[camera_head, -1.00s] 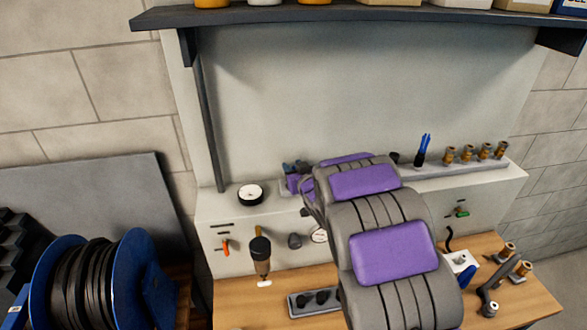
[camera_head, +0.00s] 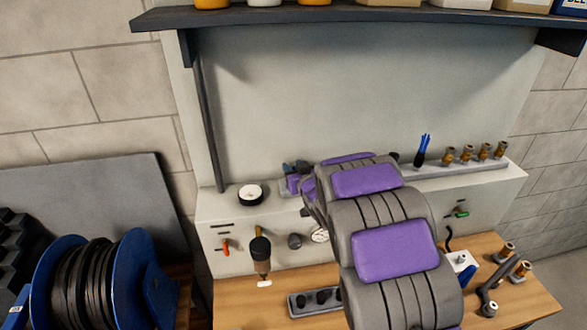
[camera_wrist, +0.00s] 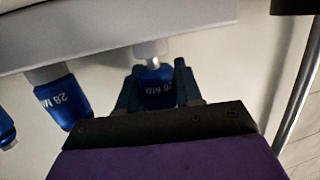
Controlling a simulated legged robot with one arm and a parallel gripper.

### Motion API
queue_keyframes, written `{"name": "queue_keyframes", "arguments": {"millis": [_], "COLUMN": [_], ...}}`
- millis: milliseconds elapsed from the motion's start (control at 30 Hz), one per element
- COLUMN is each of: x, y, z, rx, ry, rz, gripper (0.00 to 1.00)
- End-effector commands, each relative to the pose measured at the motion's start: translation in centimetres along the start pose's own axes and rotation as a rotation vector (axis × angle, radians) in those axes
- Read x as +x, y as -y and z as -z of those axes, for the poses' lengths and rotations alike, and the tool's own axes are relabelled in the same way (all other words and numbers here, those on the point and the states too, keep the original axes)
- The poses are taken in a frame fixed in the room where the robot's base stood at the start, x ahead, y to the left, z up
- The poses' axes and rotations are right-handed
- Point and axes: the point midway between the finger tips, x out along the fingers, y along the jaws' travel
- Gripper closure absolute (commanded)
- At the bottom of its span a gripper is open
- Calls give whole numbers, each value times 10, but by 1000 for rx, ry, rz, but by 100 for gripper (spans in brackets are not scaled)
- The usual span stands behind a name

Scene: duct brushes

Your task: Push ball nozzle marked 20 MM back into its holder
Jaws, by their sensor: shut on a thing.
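In the wrist view my gripper (camera_wrist: 157,88) is closed around a blue ball nozzle (camera_wrist: 156,92) with a white neck. In the head view my gripper (camera_head: 292,170) is small, at the back panel left of my arm, and the held nozzle cannot be made out there.
Another blue nozzle (camera_wrist: 5,130) shows at the wrist view's left edge. A metal rod (camera_wrist: 298,85) stands at the right. In the head view, a round gauge (camera_head: 250,194) sits on the ledge, brass fittings (camera_head: 484,152) stand right, and a cable reel (camera_head: 90,285) is lower left.

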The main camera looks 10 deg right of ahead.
Motion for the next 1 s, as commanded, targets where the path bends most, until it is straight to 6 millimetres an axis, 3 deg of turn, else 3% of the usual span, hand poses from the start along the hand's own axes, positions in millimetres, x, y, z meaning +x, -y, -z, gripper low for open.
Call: {"name": "queue_keyframes", "arguments": {"millis": [700, 733, 1000], "x": [2, 2, 2], "y": [0, 0, 0], "z": [-9, -9, -8], "rx": [0, 0, 0], "ry": [0, 0, 0], "rz": [0, 0, 0], "gripper": [100, 64, 38]}}
